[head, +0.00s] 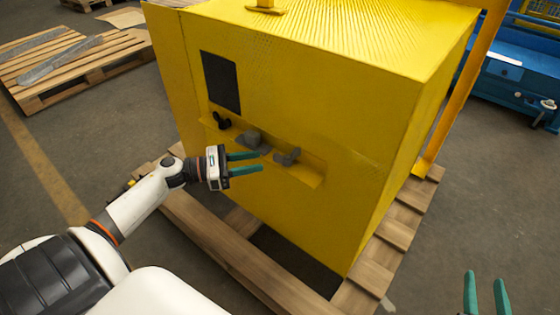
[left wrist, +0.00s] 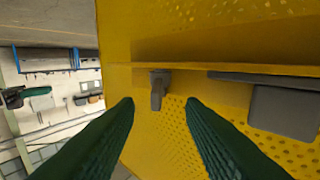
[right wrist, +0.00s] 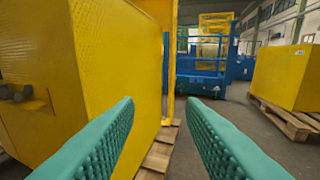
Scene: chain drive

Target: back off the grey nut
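Small grey parts sit in a recess on the front of a large yellow housing (head: 330,110): a middle grey block (head: 252,138), a right grey piece (head: 287,157) and a darker piece (head: 221,121) at the left. I cannot tell for sure which is the grey nut. My left gripper (head: 262,162) is open and empty just in front of the recess. In the left wrist view a small grey piece with a stem (left wrist: 158,90) shows between the fingertips, apart from them. A larger grey block (left wrist: 285,110) lies to the right. My right gripper (head: 485,278) is open and empty, away from the housing.
The housing stands on a wooden pallet (head: 400,220). Another pallet (head: 85,60) with grey metal pieces lies at the back left. A yellow post (head: 470,85) rises beside the housing. Blue equipment (head: 515,85) stands at the back right. The floor around my right gripper is clear.

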